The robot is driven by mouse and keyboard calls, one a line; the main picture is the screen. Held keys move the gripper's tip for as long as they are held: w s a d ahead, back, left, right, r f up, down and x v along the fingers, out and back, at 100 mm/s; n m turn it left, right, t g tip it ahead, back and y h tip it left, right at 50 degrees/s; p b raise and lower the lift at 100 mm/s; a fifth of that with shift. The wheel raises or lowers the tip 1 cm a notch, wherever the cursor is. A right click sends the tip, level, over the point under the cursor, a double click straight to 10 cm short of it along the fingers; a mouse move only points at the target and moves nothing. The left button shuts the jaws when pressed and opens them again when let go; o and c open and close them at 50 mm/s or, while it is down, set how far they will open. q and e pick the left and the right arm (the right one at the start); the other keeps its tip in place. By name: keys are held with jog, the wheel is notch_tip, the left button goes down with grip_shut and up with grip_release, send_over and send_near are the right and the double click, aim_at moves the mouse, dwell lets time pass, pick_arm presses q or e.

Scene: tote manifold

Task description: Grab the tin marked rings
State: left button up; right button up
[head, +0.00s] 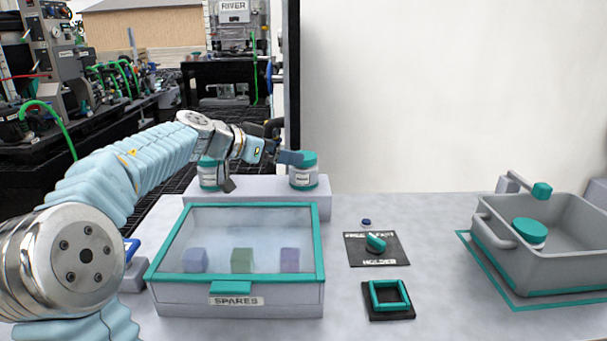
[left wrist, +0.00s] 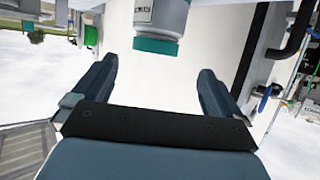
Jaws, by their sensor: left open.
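Two white tins with teal lids stand on a raised grey ledge behind the spares box: a left tin (head: 208,176) and a right tin (head: 304,176). Their labels are too small to read in the head view. My left gripper (head: 258,171) is open and empty at the ledge, one finger overlapping the right tin's lid and the other by the left tin. In the left wrist view, a tin (left wrist: 157,28) appears upside down beyond the open fingers of the left gripper (left wrist: 158,70); its cut-off label shows letters like "LAN". No tin reads as rings. My right gripper is out of view.
A clear-lidded box (head: 237,300) marked SPARES, with coloured blocks inside, stands in front of the ledge. A grey tote (head: 570,270) at right holds a teal-topped item (head: 529,231).

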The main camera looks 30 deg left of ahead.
aim_at(304, 171)
pick_arm(q)
jog(key=x, duration=0.6)
jog(key=shift+s+d, duration=0.1)
jog(key=shift+d, duration=0.25)
jog(key=shift+c, duration=0.5)
jog(key=c, duration=1.3)
